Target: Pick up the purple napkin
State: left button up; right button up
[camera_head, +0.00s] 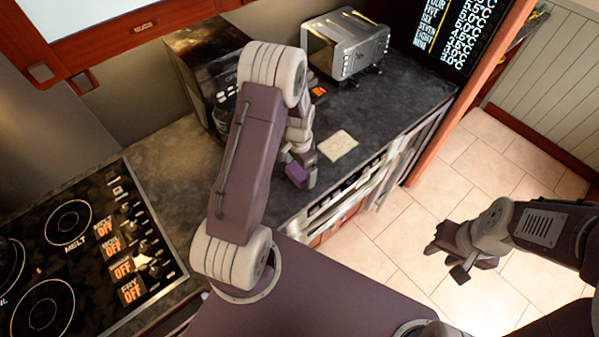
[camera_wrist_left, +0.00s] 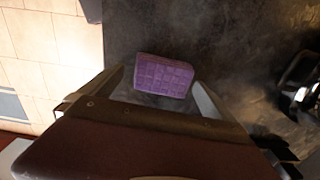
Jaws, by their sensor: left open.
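The purple napkin (camera_wrist_left: 163,75) is a small folded block with a grid pattern on its face. In the left wrist view it shows between the two open fingers of my left gripper (camera_wrist_left: 158,92). I cannot tell whether the fingers touch it. In the head view a purple patch (camera_head: 297,172) shows at my left gripper (camera_head: 302,178), over the counter's front part, partly hidden by the gripper. My right gripper (camera_head: 447,263) hangs over the tiled floor, away from the counter, its fingers apart and empty.
A beige cloth (camera_head: 337,145) lies on the dark counter (camera_head: 385,120) right of my left gripper. A silver toaster (camera_head: 345,45) stands behind. A stovetop (camera_head: 75,260) is at the left.

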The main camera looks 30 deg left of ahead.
aim_at(299, 171)
pick_arm(q)
jog(key=shift+w+a+f, duration=0.1)
jog(key=shift+a+f, duration=0.15)
jog(key=shift+f, duration=0.05)
jog(key=shift+d+r, duration=0.1)
jog(key=shift+d, duration=0.05)
jog(key=c, duration=1.3)
jog(key=shift+r, duration=0.45)
notch_tip(299, 171, up, 3)
jog(key=shift+r+b, duration=0.1)
jog(key=shift+b, duration=0.55)
jog(key=shift+w+d+r+b, duration=0.3)
jog(key=shift+w+d+r, duration=0.85)
jog(key=shift+w+d, duration=0.2)
jog(key=shift+w+d+r+b, duration=0.3)
jog(key=shift+w+d+r, duration=0.85)
jog(key=shift+w+d, duration=0.25)
jog(key=shift+w+d+r+b, duration=0.3)
jog(key=shift+w+d+r, duration=0.9)
jog(key=shift+w, duration=0.25)
